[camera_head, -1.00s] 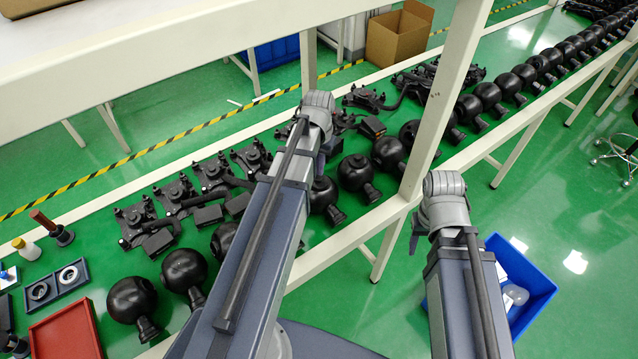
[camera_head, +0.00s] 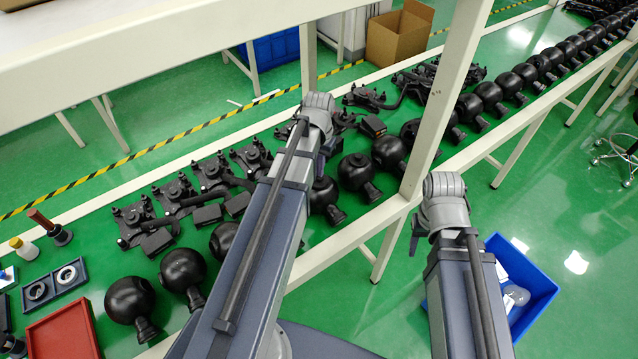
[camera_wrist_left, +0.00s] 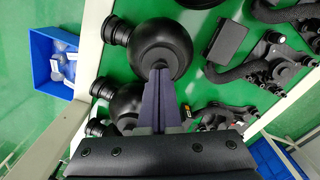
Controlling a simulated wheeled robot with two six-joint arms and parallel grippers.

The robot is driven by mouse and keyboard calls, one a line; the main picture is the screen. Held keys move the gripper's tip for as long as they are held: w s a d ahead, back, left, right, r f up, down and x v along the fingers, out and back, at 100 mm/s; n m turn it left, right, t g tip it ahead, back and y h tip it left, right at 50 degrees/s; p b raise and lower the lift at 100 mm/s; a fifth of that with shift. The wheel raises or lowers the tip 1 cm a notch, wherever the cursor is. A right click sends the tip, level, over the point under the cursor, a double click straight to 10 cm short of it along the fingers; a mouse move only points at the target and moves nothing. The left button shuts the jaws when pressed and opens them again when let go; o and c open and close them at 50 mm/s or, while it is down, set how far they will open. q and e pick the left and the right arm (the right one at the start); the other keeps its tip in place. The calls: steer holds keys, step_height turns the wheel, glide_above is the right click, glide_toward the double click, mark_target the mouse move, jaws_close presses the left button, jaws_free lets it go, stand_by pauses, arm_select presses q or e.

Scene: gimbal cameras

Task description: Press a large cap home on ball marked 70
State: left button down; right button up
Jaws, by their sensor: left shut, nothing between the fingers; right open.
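Black balls with short necks stand in a row on the green bench; one large ball (camera_head: 129,299) is near the front. No number 70 is readable on any ball. In the left wrist view my left gripper (camera_wrist_left: 160,70) is shut and empty. Its fingertips overlap a dark round patch on a black ball (camera_wrist_left: 160,38); I cannot tell if they touch it or whether the patch is a cap.
Black bracket assemblies (camera_head: 135,222) line the bench's far side. A red tray (camera_head: 62,332) and small bottles (camera_head: 24,248) are at the left. A white post (camera_head: 443,105) rises between my arms. A blue bin (camera_head: 522,285) holding clear items stands at right.

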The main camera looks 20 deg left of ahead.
arm_select(q)
steer(key=shift+f+b, duration=0.35)
steer(key=shift+f, duration=0.05)
steer(key=shift+r, duration=0.2)
stand_by(0.3)
step_height(320, 180, up, 7)
steer(key=p, duration=0.7)
steer(key=shift+f, duration=0.1)
stand_by(0.3)
steer(key=s+d+f+m+b, duration=0.1)
steer(key=s+d+m, duration=0.1)
steer(key=s+d, duration=0.4)
steer(key=s+d+f+m+y+b, duration=0.1)
steer(key=s+d, duration=0.6)
steer(key=d, duration=0.8)
steer(key=shift+m, duration=0.4)
steer(key=shift+w, duration=0.1)
